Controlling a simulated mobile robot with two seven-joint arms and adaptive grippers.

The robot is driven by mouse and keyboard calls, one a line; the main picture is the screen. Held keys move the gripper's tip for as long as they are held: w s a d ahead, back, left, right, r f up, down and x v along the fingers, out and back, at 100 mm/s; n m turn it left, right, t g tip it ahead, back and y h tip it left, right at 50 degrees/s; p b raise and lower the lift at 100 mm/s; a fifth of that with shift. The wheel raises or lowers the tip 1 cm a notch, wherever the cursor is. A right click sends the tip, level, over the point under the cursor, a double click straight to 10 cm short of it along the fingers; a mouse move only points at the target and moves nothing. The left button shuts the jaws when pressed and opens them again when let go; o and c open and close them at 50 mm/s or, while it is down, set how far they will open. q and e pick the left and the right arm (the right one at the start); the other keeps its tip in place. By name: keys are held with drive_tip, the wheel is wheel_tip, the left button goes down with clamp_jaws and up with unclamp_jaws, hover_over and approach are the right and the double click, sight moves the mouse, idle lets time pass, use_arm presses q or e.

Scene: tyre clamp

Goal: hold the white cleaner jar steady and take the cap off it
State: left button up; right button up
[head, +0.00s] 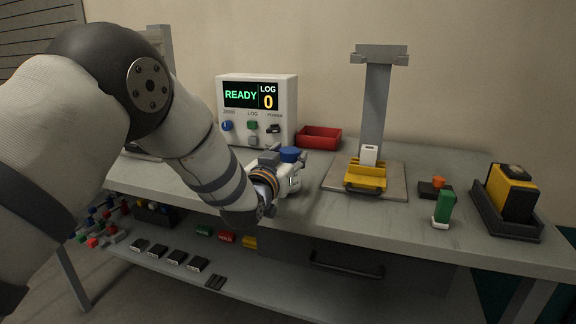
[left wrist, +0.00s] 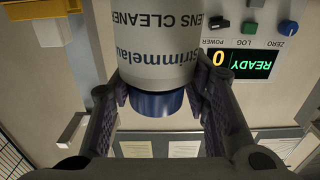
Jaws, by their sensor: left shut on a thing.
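The white cleaner jar (head: 294,180) is upright at the front middle of the bench, partly hidden by my left gripper (head: 281,172). Its blue cap (head: 291,154) is on top. In the left wrist view, which is upside down, the jar (left wrist: 155,45) shows its lens cleaner label, with the cap (left wrist: 157,103) below it. My left gripper (left wrist: 160,92) is shut on the jar, with one finger on each side near the shoulder by the cap. I cannot tell whether the jar's base touches the bench. My right gripper is not in view.
Behind the jar stand a white panel (head: 257,125) reading READY and LOG 0, and a red tray (head: 319,138). To the right are a stand with a yellow clamp (head: 366,175), a green-and-white item (head: 443,208) and a yellow-black block (head: 512,192). A lower shelf holds small parts.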

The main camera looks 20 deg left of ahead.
use_arm(q)
drive_tip(key=s+d+r+p, duration=0.2)
drive_tip(key=s+r+p, duration=0.1)
drive_tip(key=s+r, duration=0.8)
drive_tip(key=s, duration=0.3)
drive_tip(key=shift+d+r, duration=0.2)
drive_tip(key=shift+r, duration=0.1)
drive_tip(key=o, duration=0.6)
drive_tip(key=shift+w, duration=0.1)
drive_tip(key=shift+c, duration=0.2)
clamp_jaws()
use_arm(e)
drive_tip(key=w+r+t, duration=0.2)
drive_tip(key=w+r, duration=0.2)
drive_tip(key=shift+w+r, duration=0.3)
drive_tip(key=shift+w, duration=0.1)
